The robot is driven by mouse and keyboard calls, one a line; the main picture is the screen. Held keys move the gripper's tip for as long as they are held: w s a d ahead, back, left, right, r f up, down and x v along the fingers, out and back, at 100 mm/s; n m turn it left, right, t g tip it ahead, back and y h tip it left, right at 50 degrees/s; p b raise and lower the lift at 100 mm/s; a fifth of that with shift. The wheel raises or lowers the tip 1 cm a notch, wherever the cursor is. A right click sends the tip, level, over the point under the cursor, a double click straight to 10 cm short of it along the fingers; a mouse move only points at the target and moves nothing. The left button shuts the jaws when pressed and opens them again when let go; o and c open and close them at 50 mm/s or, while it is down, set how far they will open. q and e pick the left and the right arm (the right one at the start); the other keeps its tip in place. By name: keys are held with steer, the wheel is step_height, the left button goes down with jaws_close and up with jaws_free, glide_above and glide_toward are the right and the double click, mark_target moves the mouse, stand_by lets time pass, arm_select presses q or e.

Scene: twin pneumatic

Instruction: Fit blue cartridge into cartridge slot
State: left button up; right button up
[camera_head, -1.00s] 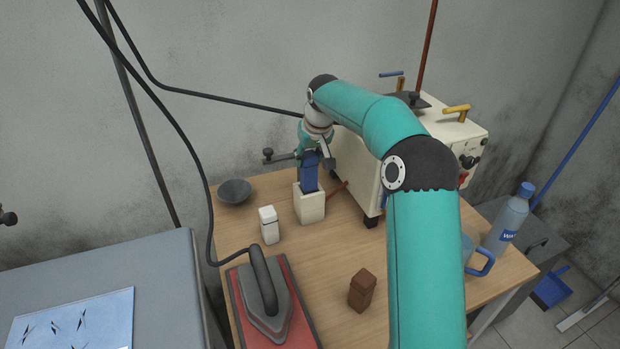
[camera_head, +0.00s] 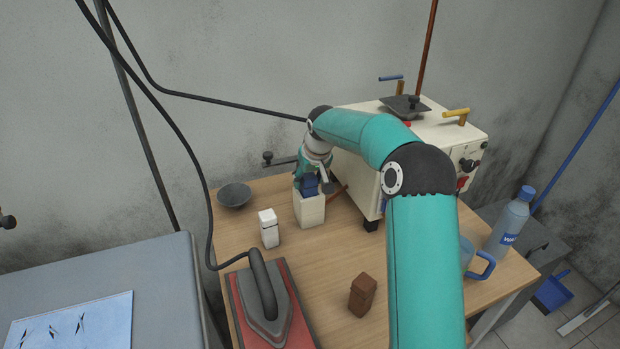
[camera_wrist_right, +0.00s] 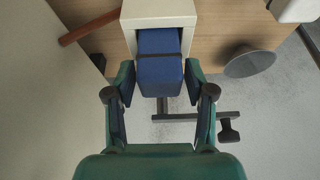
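The blue cartridge (camera_head: 310,186) stands upright with its lower part inside the open top of a cream-white box, the cartridge slot (camera_head: 311,212). Only its upper end shows above the rim. My right gripper (camera_head: 312,180) is directly above the box, partly hidden by its own wrist. In the right wrist view, the gripper (camera_wrist_right: 160,80) has one finger on each side of the cartridge (camera_wrist_right: 160,76), close against it, and the cartridge enters the slot's mouth (camera_wrist_right: 160,10). How deep it sits is hidden. My left gripper is not in view.
A cream machine (camera_head: 420,140) stands just right of the slot. A white block (camera_head: 269,230) and a dark bowl (camera_head: 235,194) are to its left. An iron (camera_head: 265,300), a brown block (camera_head: 362,293), a mug (camera_head: 478,260) and a water bottle (camera_head: 509,225) are nearer. Bare table lies in front.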

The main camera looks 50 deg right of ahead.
steer(key=shift+o, duration=0.3)
steer(key=shift+r, duration=0.1)
steer(key=shift+s+r, duration=0.1)
steer(key=shift+r, duration=0.35)
steer(key=v, duration=1.1)
steer(key=shift+s+a, duration=0.1)
steer(key=shift+s, duration=0.05)
